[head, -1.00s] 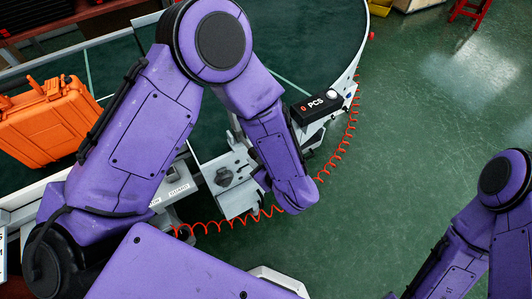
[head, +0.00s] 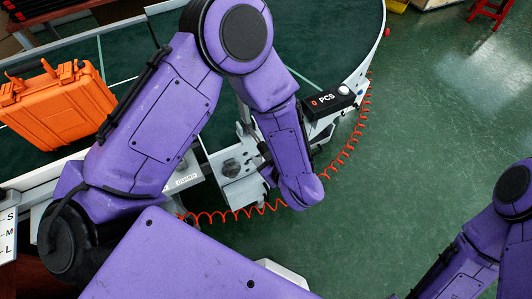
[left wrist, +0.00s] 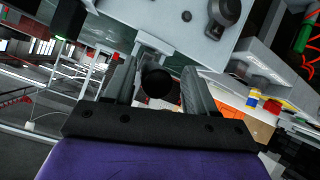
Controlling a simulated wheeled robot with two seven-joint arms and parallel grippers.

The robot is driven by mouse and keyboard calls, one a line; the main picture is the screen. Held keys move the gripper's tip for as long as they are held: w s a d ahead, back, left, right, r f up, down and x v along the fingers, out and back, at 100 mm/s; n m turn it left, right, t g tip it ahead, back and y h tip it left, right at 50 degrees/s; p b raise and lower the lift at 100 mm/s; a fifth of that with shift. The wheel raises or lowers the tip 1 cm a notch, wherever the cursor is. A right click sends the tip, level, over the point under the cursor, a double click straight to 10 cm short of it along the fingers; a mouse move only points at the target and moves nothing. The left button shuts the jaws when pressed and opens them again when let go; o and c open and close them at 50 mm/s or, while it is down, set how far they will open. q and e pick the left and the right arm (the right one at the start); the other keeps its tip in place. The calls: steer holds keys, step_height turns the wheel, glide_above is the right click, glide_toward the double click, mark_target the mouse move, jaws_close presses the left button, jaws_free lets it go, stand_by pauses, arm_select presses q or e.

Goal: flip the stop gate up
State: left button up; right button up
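A light grey plate with a dark knob (head: 232,167) stands at the conveyor's near edge in the head view; it also fills the top of the left wrist view (left wrist: 180,22). Below it in the left wrist view, a grey bracket (left wrist: 153,45) ends in a round black handle (left wrist: 157,84), seemingly part of the stop gate. My left gripper (left wrist: 158,88) has its fingers apart, one on each side of the handle, with visible gaps. In the head view my left gripper (head: 265,174) is mostly hidden by my forearm. My right gripper is out of view.
An orange case (head: 60,105) lies on the dark green belt (head: 345,30) at left. A coiled red cable (head: 345,150) hangs below.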

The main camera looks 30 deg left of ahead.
arm_select(q)
steer(key=v, duration=1)
steer(key=shift+d+r+b, duration=0.15)
steer(key=shift+b, duration=0.3)
steer(key=shift+s, duration=0.15)
